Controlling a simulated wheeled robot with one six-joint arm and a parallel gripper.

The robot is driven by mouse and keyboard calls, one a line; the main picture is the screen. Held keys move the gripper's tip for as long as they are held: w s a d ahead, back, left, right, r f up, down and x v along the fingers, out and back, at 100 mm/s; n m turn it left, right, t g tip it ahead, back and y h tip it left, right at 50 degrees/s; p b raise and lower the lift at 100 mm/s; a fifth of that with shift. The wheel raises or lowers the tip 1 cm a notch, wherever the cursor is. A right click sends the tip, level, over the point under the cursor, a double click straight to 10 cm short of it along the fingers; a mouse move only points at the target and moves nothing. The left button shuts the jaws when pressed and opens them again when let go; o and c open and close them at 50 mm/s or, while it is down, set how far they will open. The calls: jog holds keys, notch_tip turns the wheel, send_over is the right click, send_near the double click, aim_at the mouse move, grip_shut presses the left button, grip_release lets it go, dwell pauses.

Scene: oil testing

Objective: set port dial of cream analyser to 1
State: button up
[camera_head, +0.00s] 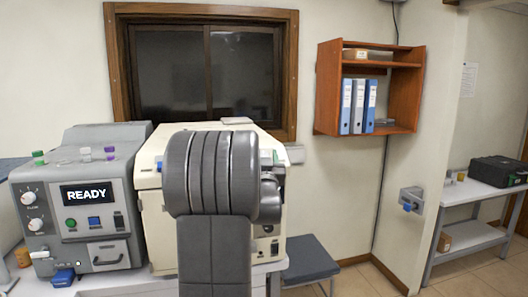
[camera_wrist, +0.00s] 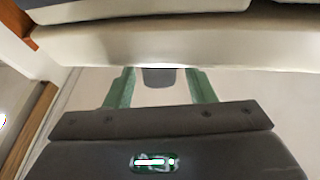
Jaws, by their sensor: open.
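The cream analyser (camera_head: 150,180) stands in the middle of the bench in the head view, largely covered by my grey arm. Its port dial cannot be made out there. In the wrist view, a broad cream surface (camera_wrist: 200,48) spans the top, probably the analyser's casing. My gripper (camera_wrist: 161,88) shows two green fingers, apart and open, reaching up to that surface's lower edge. A small dark grey block (camera_wrist: 159,78) shows between the fingers; I cannot tell whether it is a dial. My gripper is hidden in the head view.
A grey analyser (camera_head: 75,200) with a READY display stands close on the left, with small capped vials on top. A wall shelf (camera_head: 328,90) holds blue-and-white binders. A dark stool (camera_head: 308,258) and a side table (camera_head: 470,195) with a black case (camera_head: 498,170) are at right.

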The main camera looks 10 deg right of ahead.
jog(key=shift+w+r, duration=0.1)
jog(key=shift+w, duration=0.2)
jog(key=c, duration=0.9)
jog(key=shift+c, duration=0.2)
